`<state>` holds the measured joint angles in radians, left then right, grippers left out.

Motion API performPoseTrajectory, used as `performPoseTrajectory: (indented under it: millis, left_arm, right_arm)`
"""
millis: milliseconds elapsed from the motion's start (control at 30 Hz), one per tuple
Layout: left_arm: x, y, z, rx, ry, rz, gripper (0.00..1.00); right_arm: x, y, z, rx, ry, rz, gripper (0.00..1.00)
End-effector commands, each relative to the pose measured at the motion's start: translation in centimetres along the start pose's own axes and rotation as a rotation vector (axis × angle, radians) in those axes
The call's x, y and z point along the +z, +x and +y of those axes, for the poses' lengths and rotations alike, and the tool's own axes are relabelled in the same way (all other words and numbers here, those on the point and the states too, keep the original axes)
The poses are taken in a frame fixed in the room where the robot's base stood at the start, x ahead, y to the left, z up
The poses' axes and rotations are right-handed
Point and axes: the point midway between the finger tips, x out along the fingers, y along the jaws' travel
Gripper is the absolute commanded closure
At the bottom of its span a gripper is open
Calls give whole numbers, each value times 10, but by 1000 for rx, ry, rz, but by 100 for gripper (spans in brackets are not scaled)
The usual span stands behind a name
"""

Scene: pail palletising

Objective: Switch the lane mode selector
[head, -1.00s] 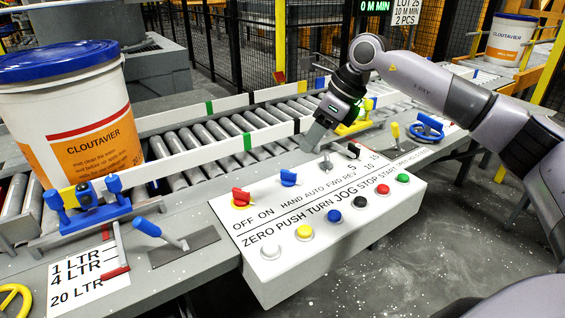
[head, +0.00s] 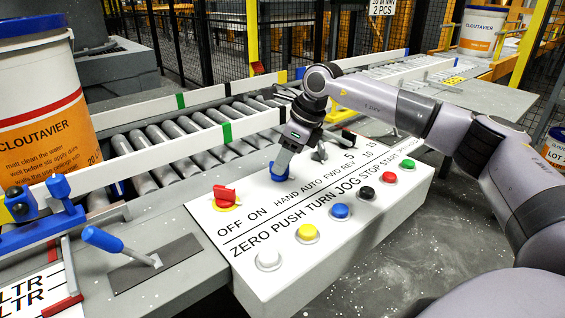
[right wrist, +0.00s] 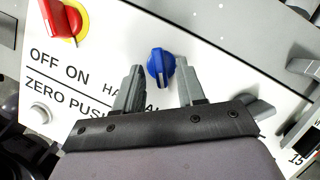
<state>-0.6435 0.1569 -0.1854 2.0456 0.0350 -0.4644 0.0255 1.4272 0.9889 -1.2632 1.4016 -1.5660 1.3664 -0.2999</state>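The blue selector knob (head: 275,174) sits on the sloped white control panel (head: 330,232), above the HAND AUTO label. In the right wrist view my right gripper (right wrist: 160,85) is open, with one finger on each side of the knob's lower part. I cannot tell whether either finger touches it. My left gripper is out of view.
A red knob (head: 226,197) is left of the blue one, and a grey lever selector (head: 320,152) is to its right. Several push buttons, including a yellow one (head: 307,233), line the panel's front. A roller conveyor (head: 180,148) runs behind.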

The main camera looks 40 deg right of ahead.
Motion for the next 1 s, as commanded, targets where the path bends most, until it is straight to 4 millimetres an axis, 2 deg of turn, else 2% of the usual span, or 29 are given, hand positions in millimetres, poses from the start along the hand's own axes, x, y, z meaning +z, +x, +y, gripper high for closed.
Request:
performPoseTrajectory:
  millis: [100,367,500,1000]
  left_arm:
    - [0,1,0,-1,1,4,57]
    - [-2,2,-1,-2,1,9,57]
    - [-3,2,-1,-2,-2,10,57]
    - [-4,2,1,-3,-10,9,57]
  right_arm:
    - [0,8,0,0,0,0,61]
    - [0,9,0,-1,0,0,61]
    - [0,9,0,0,0,0,100]
    - [-1,10,1,-14,38,2,100]
